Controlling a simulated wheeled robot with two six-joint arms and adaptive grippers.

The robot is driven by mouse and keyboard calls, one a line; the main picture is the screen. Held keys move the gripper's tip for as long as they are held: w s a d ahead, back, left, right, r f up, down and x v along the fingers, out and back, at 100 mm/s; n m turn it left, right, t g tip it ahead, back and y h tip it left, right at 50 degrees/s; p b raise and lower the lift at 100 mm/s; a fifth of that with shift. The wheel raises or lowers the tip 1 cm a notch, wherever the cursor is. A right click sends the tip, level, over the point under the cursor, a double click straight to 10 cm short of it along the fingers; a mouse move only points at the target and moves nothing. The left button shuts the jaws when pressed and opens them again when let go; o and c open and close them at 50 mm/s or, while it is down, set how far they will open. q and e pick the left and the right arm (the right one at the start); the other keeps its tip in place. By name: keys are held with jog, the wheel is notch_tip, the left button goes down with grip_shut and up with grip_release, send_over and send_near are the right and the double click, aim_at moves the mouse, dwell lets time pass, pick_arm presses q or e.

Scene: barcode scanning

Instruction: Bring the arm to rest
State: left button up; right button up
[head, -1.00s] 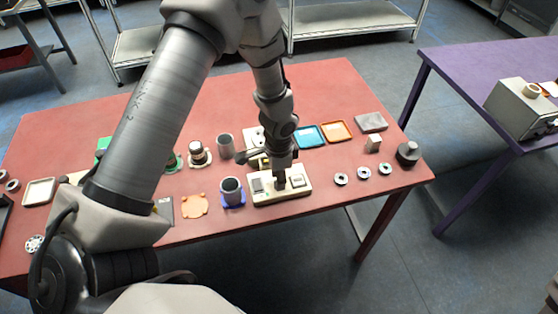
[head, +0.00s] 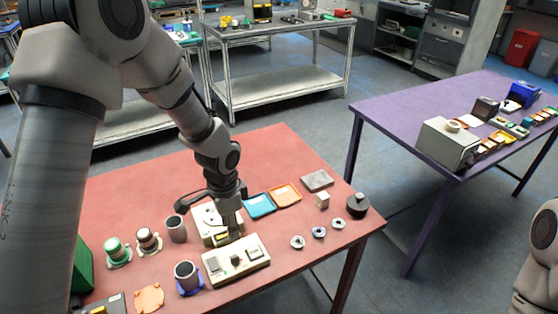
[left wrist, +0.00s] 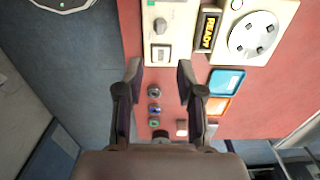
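My left arm reaches from the left over the red table (head: 265,160). My left gripper (head: 236,232) points down at the back edge of a beige control box (head: 250,268) with a dark knob; contact cannot be judged in the head view. In the left wrist view the two fingers of my left gripper (left wrist: 159,72) are apart with nothing between them. The control box (left wrist: 183,15) and a device with a round plate (left wrist: 240,48) and a lit "READY" display (left wrist: 207,30) lie beyond the fingertips. My right gripper is not in view.
A blue tray (head: 261,205) and an orange tray (head: 287,194) lie behind the gripper. Several small rings, a grey cup (head: 185,271) and a dark knobbed weight (head: 357,206) stand around. A purple table (head: 385,115) is at the right.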

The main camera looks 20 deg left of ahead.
pick_arm(q)
jog(key=s+d+f+n+g, duration=0.2)
jog(key=s+f+n, duration=0.1)
jog(key=s+f, duration=0.9)
jog(key=s+d+f+n+g, duration=0.1)
jog(key=s+d+f+n, duration=0.2)
jog(key=s+f, duration=0.9)
jog(key=w+r+n+t, duration=0.1)
jog(key=w+a+r+n+t, duration=0.1)
jog(key=t, duration=0.1)
jog(key=shift+w+r+n, duration=0.2)
jog(key=shift+w+n, duration=0.15)
jog(key=shift+n, duration=0.05)
